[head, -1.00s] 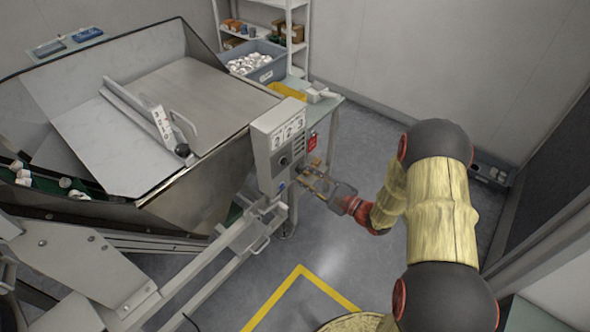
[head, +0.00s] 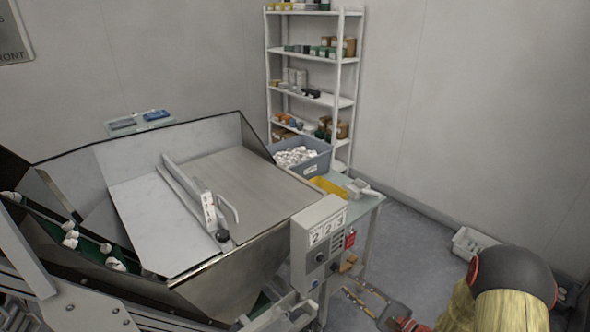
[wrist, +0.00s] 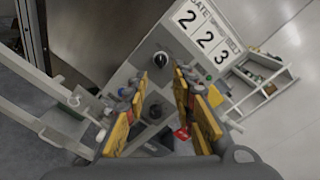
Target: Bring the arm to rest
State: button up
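My gripper (head: 366,299) is at the lower right of the head view, just right of the grey control box (head: 318,243) marked 2 2 3. In the wrist view my gripper (wrist: 163,108) has its two yellow-padded fingers spread apart with nothing held between them. The control box (wrist: 185,50) lies beyond the fingers there, with its black knob (wrist: 160,60) and number cards showing. Most of my arm is cut off by the lower edge of the head view.
A large metal hopper (head: 215,283) with a lid fills the left and middle. A bench (head: 367,207) carries a grey bin (head: 318,160) of white caps and a yellow tray (head: 328,186). White shelves (head: 353,75) stand behind.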

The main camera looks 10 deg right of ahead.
jog(key=s+a+f+n+g+y, duration=0.2)
jog(key=s+a+f+g+y, duration=0.15)
jog(key=s+a+g, duration=0.35)
jog(key=s+a+r+n+g+h, duration=0.2)
jog(key=s+n+g, duration=0.15)
jog(key=s, duration=0.25)
jog(key=s+a+r+n+g+h, duration=0.1)
jog(key=s+r+n+g, duration=0.2)
jog(key=s, duration=0.4)
jog(key=s+d+r+n+h+p, duration=0.1)
jog(key=s+d+r+n+h, duration=0.2)
jog(key=r+n+h, duration=0.15)
jog(key=s+d+r+n+h+p, duration=0.1)
jog(key=s+d+r+n+h, duration=0.25)
jog(key=r, duration=0.25)
jog(key=a+r+n+t+h+p, duration=0.1)
jog(key=r+n+t, duration=0.1)
jog(key=r, duration=0.5)
jog(key=a+r+n+t+h, duration=0.1)
jog(key=a+r+t, duration=0.1)
jog(key=r, duration=0.6)
jog(key=shift+a+n+p, duration=0.25)
jog(key=shift+n+p, duration=0.1)
jog(key=shift+p, duration=0.05)
